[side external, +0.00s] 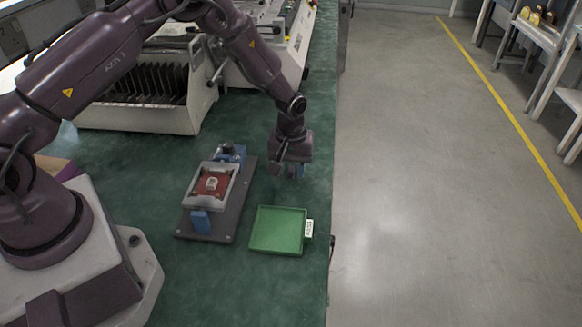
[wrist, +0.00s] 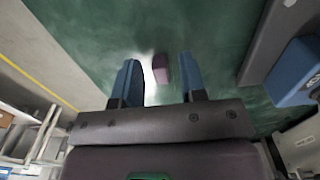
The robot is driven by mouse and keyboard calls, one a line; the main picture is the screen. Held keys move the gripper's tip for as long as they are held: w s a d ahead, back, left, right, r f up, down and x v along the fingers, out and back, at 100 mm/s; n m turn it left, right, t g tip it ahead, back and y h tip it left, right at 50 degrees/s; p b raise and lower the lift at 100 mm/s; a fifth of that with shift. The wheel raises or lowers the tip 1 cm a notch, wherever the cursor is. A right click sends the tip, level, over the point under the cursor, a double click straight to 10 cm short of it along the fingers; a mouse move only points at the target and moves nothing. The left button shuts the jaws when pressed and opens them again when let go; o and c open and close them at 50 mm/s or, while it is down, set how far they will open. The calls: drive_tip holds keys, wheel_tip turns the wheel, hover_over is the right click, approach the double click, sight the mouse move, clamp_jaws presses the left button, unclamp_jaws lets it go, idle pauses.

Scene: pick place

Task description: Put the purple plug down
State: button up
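The purple plug (wrist: 160,68) is a small block on the green worktop, in the upper middle of the wrist view. My gripper (wrist: 158,80) has two blue fingers spread apart, one on each side of the plug. A gap shows between the plug and each finger. In the side view my gripper (side external: 288,172) points down, low over the worktop, behind the green tray and right of the fixture. The plug is too small and covered there to make out clearly.
A green tray (side external: 262,247) with a white label lies in front of my gripper, near the bench's right edge. A dark fixture plate (side external: 222,229) with blue blocks and a reddish part stands to the left. A pale rack (side external: 165,118) stands behind. Worktop around my gripper is clear.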

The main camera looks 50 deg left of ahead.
wheel_tip(320, 180, up, 12)
drive_tip(key=r, duration=0.1)
wheel_tip(320, 180, up, 7)
drive_tip(key=m+t, duration=0.1)
drive_tip(key=m, duration=0.1)
hover_over(291, 171)
drive_tip(key=s, duration=0.3)
drive_tip(key=s+d+r+m+t, duration=0.1)
drive_tip(key=s+r+m+t, duration=0.1)
drive_tip(key=s+r, duration=0.65)
drive_tip(key=s+r+m+t, duration=0.1)
drive_tip(key=s+r+m, duration=0.1)
drive_tip(key=s, duration=0.5)
drive_tip(key=s+r+m+t, duration=0.1)
drive_tip(key=s+r+m, duration=0.2)
drive_tip(key=s, duration=0.4)
drive_tip(key=shift+s+d+r+t, duration=0.2)
drive_tip(key=shift+d+r+t, duration=0.05)
drive_tip(key=shift+d+t, duration=0.05)
drive_tip(key=shift+o, duration=0.2)
